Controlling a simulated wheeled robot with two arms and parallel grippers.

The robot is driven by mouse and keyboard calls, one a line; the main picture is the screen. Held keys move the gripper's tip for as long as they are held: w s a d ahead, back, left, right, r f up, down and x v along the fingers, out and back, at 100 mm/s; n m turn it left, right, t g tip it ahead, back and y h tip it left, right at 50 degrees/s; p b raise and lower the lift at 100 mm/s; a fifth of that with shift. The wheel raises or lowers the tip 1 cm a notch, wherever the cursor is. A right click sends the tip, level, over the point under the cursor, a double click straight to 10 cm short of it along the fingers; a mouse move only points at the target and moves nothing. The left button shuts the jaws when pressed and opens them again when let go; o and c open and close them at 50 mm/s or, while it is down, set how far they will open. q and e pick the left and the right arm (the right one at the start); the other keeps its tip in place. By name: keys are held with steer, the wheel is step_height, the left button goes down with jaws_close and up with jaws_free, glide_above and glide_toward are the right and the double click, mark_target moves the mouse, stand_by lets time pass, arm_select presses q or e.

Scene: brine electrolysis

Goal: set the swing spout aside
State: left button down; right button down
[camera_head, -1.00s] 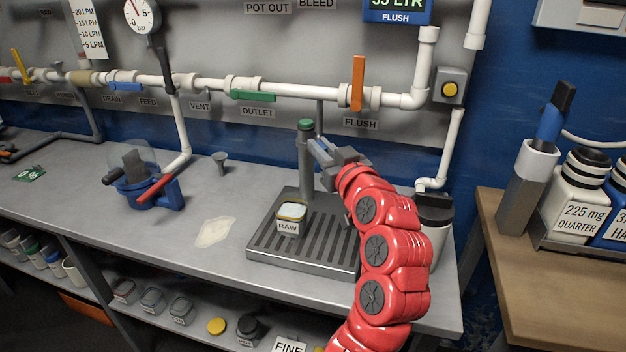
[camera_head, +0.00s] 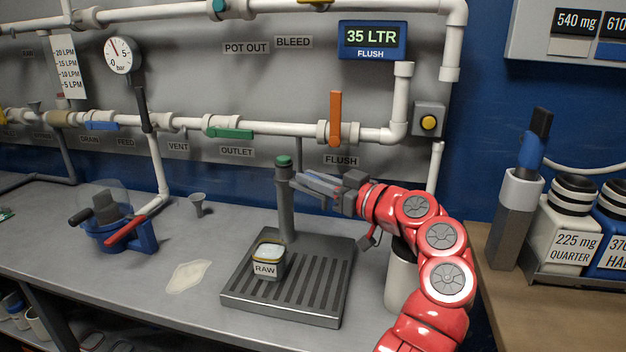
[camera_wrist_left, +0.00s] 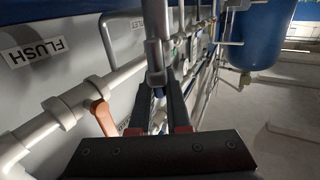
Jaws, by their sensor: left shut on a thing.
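The swing spout's grey upright post (camera_head: 286,212) with a green cap stands at the back of the slotted drip tray (camera_head: 335,285). My left gripper (camera_head: 308,184), on the red arm, reaches in from the right and points left at the post's upper part, just below the cap. It is shut on the grey spout. In the left wrist view a grey tube (camera_wrist_left: 154,42) runs down to between the finger ends (camera_wrist_left: 156,88). The fingers hide most of the spout arm in the head view. A pot labelled RAW (camera_head: 267,262) stands on the tray. My right gripper is out of view.
The orange FLUSH handle (camera_head: 335,118) stands upright on the white pipe above my gripper. A pale bin (camera_head: 401,275) stands right of the tray, partly behind my arm.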

arm_select(q)
steer(key=shift+r, duration=0.1)
steer(key=c, duration=0.9)
jaws_free()
steer(key=shift+a, duration=0.1)
steer(key=shift+r, duration=0.1)
step_height(320, 180, up, 4)
steer(key=shift+f+p, duration=0.15)
steer(key=shift+p, duration=0.4)
steer(key=s, duration=0.5)
steer(key=s+p, duration=0.1)
steer(key=s, duration=0.4)
steer(key=s+a+r, duration=0.1)
steer(key=s, duration=0.5)
steer(key=shift+p, duration=0.3)
